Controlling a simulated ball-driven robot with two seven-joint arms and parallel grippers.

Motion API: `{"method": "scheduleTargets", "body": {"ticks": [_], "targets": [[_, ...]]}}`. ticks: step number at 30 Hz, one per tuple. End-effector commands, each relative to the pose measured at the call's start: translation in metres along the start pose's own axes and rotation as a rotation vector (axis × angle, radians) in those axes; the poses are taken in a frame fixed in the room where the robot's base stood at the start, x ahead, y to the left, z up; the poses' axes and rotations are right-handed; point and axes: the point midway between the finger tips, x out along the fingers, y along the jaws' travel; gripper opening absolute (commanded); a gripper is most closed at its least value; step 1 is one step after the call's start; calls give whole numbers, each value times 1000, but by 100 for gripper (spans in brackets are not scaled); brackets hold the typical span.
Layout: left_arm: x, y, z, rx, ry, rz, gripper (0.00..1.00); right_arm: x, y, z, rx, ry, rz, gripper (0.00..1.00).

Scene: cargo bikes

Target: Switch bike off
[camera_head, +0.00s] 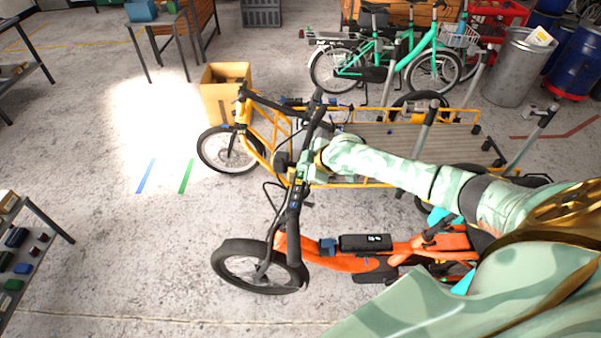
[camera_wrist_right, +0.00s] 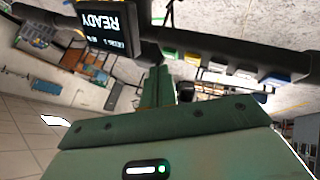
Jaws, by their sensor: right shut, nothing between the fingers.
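The orange bike (camera_head: 345,262) stands in front of me, its front wheel to the left and its dark handlebar (camera_head: 292,215) reaching up the picture. In the right wrist view, a black display (camera_wrist_right: 108,28) on the handlebar (camera_wrist_right: 215,48) reads READY, upside down. Beside it along the bar sit small coloured buttons, including a green one (camera_wrist_right: 194,58) and a blue one (camera_wrist_right: 276,79). My right gripper (camera_head: 303,173) is at the far part of the handlebar; its shut, empty fingers (camera_wrist_right: 158,88) point toward the bar near the display. Whether they touch it is unclear. My left gripper is not in view.
A yellow cargo bike (camera_head: 380,137) stands close behind the orange bike, beneath my right arm. A cardboard box (camera_head: 226,98) is near its front wheel. Green bikes (camera_head: 400,60) and a metal bin (camera_head: 513,68) are farther back. The floor at left is mostly clear.

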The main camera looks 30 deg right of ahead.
Motion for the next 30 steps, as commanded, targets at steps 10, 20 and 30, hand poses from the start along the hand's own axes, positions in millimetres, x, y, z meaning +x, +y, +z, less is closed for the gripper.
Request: {"method": "scheduleTargets", "body": {"ticks": [10, 20, 30], "targets": [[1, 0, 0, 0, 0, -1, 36, 6, -5, 4, 0, 0, 0, 0], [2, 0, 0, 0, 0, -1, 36, 6, -5, 5, 0, 0, 0, 0], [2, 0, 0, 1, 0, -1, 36, 8, -6, 6, 0, -1, -1, 0]]}}
